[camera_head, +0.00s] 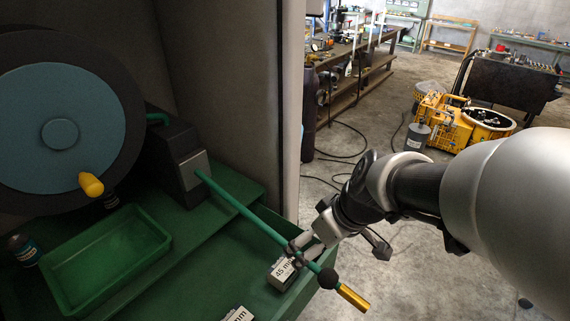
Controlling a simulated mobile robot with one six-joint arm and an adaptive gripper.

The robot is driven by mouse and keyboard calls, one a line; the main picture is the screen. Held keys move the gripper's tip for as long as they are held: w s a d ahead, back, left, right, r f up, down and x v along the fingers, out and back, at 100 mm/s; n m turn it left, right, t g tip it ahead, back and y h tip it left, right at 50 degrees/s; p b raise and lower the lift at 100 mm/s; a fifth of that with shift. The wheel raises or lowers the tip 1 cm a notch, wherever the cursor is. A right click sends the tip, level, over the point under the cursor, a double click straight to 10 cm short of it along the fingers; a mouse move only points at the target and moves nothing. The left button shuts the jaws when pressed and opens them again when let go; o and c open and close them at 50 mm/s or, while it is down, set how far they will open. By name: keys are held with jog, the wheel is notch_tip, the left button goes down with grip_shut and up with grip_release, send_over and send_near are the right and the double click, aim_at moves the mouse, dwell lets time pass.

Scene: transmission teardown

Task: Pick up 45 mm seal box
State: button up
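The 45 mm seal box (281,274), a small box with a white label reading "45 mm", is near the right wall of the green tray-like bench. My gripper (296,254) reaches in from the right, with its dark fingertips right at the upper edge of the box. A green rod crosses in front of the fingers and hides part of them. I cannot tell whether the fingertips touch the box or grip it. A second labelled box (238,314) is cut off at the bottom edge; only "mm" of its label shows.
The green lever rod (235,205) with a black collar and brass end (353,298) runs close by my gripper. A green tray (110,255) and a dark jar (22,248) are at left, below a large blue-faced disc (40,135). Yellow machinery (450,120) stands on the floor behind.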

jog(key=w+a+f+n, duration=0.25)
jog(key=w+f, duration=0.25)
jog(key=f, duration=0.4)
jog(key=b, duration=0.1)
send_near(285, 266)
jog(key=shift+g, duration=0.3)
jog(key=x, duration=0.4)
jog(key=shift+w+a+f, duration=0.1)
jog(key=shift+f, duration=0.25)
jog(key=shift+x, duration=3.1)
jog(key=shift+w+r+y, duration=0.1)
jog(key=shift+w+y, duration=0.05)
jog(key=shift+y, duration=0.15)
jog(key=shift+c, duration=0.6)
jog(key=c, duration=1)
jog(key=shift+r, duration=0.1)
jog(key=shift+c, duration=0.2)
